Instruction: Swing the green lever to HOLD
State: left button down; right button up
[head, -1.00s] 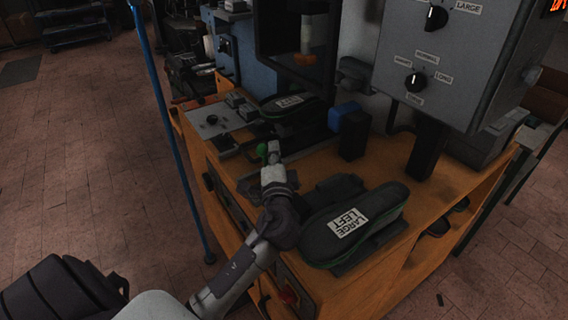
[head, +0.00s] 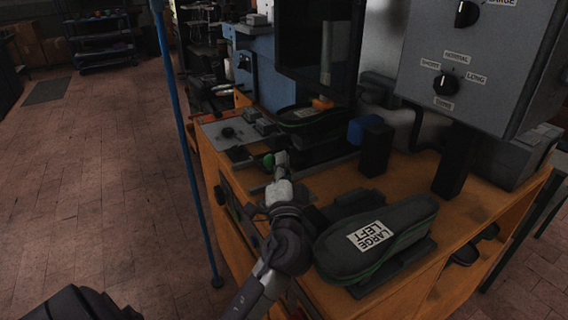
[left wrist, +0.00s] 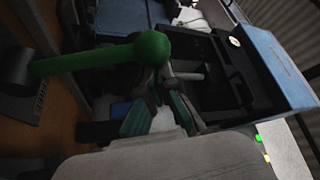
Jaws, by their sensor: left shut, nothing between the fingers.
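The green lever's round knob (head: 268,160) stands at the left front of the orange bench. The left wrist view shows the lever's green rod and ball (left wrist: 150,47) running from a dark pivot at the left. My left gripper (head: 281,160) is shut and empty, right beside the knob. In the left wrist view its fingers (left wrist: 163,112) are just below the ball; I cannot tell whether they touch it. No HOLD mark is readable. My right gripper is out of view.
A large dark sole marked LARGE LEFT (head: 385,235) lies on the bench right of my arm. A press head with an orange part (head: 322,103) is down at another sole (head: 303,116). A grey control box (head: 480,65) stands right; a blue pole (head: 185,150) stands left.

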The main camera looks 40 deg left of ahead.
pick_arm(q)
jog(key=v, duration=0.7)
jog(key=shift+s, duration=0.25)
jog(key=shift+d+f, duration=0.1)
jog(key=shift+d, duration=0.05)
